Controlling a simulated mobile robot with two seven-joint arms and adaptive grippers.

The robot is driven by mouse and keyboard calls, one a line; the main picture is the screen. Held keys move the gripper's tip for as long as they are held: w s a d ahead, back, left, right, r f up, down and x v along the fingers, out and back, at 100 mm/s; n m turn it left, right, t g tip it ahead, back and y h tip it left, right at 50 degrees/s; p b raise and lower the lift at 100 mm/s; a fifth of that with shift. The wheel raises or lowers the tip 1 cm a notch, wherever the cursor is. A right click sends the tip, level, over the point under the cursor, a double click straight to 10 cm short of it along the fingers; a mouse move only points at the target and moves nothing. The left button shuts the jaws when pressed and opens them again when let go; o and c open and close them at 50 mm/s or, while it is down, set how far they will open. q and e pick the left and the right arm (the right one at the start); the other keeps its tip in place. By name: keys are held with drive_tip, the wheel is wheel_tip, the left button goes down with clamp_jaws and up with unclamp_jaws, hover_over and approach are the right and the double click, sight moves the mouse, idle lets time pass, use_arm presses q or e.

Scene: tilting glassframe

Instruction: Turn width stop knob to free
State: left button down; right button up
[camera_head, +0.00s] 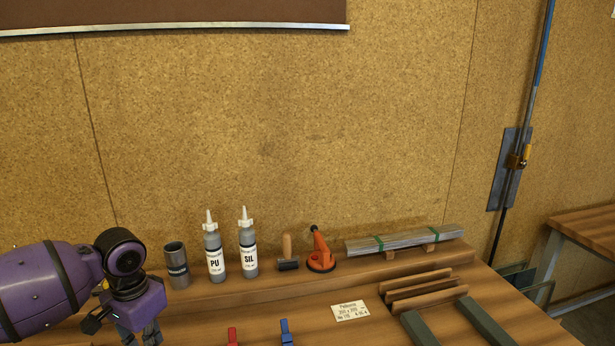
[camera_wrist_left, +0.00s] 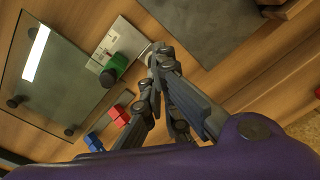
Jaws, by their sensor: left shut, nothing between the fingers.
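In the left wrist view, a green block with a dark round knob (camera_wrist_left: 109,75) sits beside a pale metal plate with markings (camera_wrist_left: 125,42). It looks like the width stop; I cannot read its setting. My left gripper (camera_wrist_left: 157,52) is shut and empty, with its fingertips near the plate, to the right of the green block and apart from its knob. In the head view my left gripper (camera_head: 142,336) shows at the lower left, its tips near the bottom edge. The width stop is outside the head view. My right gripper is in neither view.
A glass pane (camera_wrist_left: 50,70) with dark round pieces lies left of the stop. Red (camera_head: 233,337) and blue (camera_head: 286,333) pieces stand at the bench front. A grey canister (camera_head: 177,266), PU bottle (camera_head: 214,252) and SIL bottle (camera_head: 248,250) line the back shelf.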

use_arm(q)
drive_tip(key=f+m+b, duration=0.1)
drive_tip(key=f+m, duration=0.2)
drive_tip(key=a+f+m+b, duration=0.1)
drive_tip(key=f+m, duration=0.1)
drive_tip(key=shift+w+b, duration=0.15)
drive_tip(key=shift+b, duration=0.15)
drive_tip(key=shift+f, duration=0.35)
drive_tip(key=shift+w+f, duration=0.1)
drive_tip(key=shift+f, duration=0.85)
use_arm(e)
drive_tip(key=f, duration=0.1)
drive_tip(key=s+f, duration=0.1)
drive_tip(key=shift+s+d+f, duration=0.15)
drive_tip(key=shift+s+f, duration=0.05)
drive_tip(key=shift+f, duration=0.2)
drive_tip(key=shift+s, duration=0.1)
use_arm(q)
drive_tip(key=shift+d, duration=0.25)
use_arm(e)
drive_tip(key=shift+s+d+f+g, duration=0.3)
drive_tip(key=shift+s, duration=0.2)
